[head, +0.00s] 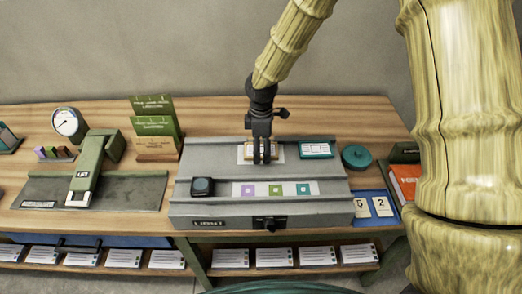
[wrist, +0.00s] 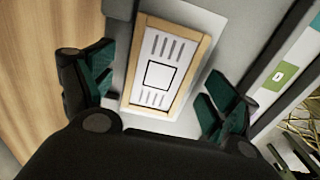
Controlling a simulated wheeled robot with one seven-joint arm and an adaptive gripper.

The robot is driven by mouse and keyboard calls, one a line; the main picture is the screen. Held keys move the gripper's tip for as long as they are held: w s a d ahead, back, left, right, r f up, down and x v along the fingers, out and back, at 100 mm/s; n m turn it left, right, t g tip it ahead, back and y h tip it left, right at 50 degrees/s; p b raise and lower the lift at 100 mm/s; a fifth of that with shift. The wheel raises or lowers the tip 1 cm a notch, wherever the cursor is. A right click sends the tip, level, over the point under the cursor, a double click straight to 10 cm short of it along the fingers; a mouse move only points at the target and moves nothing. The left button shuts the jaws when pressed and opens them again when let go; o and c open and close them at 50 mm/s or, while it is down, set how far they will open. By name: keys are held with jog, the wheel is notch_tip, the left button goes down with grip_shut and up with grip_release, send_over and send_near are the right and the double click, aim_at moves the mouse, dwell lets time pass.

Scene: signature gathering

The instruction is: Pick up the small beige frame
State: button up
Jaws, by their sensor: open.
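The small beige frame (wrist: 194,71) lies flat on a white sheet on the grey stepped stand, with a white card with grey stripes and a black square outline inside it. In the head view the frame (head: 243,153) is partly hidden behind my gripper (head: 262,160). In the wrist view my gripper (wrist: 158,88) is open, with one dark green finger pad on each side of the frame. The gripper points down over the frame and its jaws are empty. I cannot tell the exact height between the fingertips and the stand.
A teal-framed card (head: 316,149) lies right of the frame on the stand (head: 190,160). In front are a dark square stamp (head: 202,187) and a strip with coloured squares (head: 275,189). A green round lid (head: 356,157) and a blue number tray (head: 387,220) stand to the right.

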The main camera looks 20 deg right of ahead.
jog(key=shift+w+f, duration=0.1)
jog(key=c, duration=1.1)
